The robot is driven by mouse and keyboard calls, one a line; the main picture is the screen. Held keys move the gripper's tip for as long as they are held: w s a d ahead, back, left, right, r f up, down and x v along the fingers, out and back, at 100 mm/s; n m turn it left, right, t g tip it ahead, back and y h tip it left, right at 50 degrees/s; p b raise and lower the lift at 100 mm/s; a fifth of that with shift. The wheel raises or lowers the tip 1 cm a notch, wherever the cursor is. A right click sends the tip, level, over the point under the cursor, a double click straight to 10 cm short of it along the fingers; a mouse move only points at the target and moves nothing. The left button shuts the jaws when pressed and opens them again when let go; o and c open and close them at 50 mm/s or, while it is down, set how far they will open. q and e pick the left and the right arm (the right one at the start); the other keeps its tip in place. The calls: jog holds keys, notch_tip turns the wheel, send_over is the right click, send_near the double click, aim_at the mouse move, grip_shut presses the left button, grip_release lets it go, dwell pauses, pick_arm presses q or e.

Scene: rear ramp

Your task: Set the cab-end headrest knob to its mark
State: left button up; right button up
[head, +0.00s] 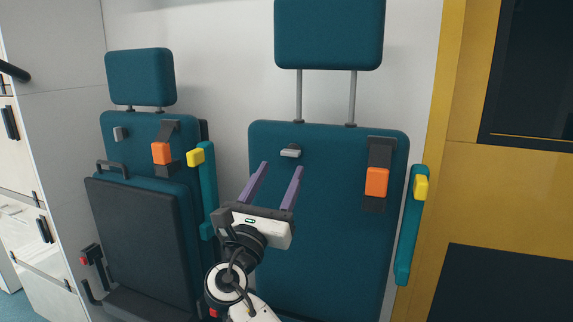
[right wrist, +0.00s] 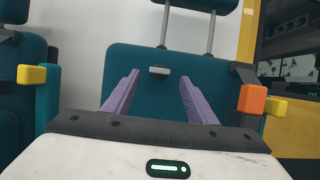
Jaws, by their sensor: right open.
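The nearer, right-hand seat has a teal backrest (head: 325,215) and a headrest (head: 328,33) raised on two bare metal posts. A small grey knob (head: 290,152) sits at the top of this backrest, below the left post. The knob also shows in the right wrist view (right wrist: 158,71). My right gripper (head: 281,167) is open and empty, its two purple fingers pointing toward the knob, apparently short of it. The left-hand seat has a lower headrest (head: 140,77) and its own grey knob (head: 120,133). I cannot make out a mark. My left gripper is not in view.
An orange buckle (head: 376,181) on a dark strap lies right of the knob. A teal armrest with a yellow end (head: 420,188) stands along the right seat's edge. Another yellow-ended armrest (head: 195,157) is between the seats. A yellow pillar (head: 458,110) borders the right.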

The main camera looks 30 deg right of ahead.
aim_at(289, 155)
jog(key=x, duration=0.5)
jog(key=shift+w+d, duration=0.1)
jog(key=c, duration=1.1)
jog(key=shift+b, duration=0.3)
